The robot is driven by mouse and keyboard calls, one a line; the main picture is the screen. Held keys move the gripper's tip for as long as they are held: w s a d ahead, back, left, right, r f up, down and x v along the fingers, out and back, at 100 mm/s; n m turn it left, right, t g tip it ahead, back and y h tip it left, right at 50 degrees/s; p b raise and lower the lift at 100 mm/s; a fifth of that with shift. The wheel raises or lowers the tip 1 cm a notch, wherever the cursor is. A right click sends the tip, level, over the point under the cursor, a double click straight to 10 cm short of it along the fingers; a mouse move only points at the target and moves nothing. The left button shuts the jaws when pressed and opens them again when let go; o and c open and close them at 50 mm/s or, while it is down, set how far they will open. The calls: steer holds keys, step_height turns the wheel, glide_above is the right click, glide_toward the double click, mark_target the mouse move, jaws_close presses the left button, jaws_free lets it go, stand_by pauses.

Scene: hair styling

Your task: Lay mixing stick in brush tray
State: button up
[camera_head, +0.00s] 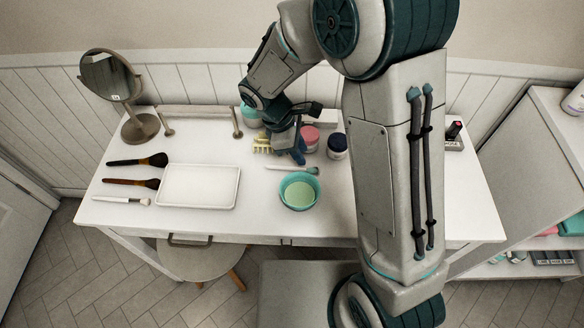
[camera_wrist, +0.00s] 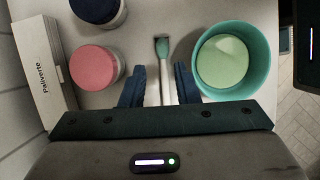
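The mixing stick, white with a teal tip (camera_head: 313,170), lies on the table just behind the teal bowl (camera_head: 299,191). In the wrist view the stick (camera_wrist: 164,52) runs lengthwise between the two dark blue fingers, with its tip beyond them and its rear end hidden by the gripper body. My gripper (camera_wrist: 160,72) is open, with a gap on each side of the stick. In the head view my gripper (camera_head: 297,156) points down at the table behind the stick. The brush tray (camera_head: 198,187), white, shallow and empty, stands to the left of the bowl.
The bowl with pale green mix (camera_wrist: 222,62) is close beside the right finger. A pink-lidded jar (camera_head: 309,138) and a dark-lidded jar (camera_head: 337,146) stand behind. Several brushes (camera_head: 137,161) lie left of the tray. The table between tray and bowl is clear.

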mark_target(308, 169)
steer(key=shift+a+x, duration=0.15)
steer(key=shift+x, duration=1.25)
steer(key=shift+a+x, duration=0.15)
steer(key=shift+x, duration=1.2)
steer(key=shift+s, duration=0.15)
jaws_close()
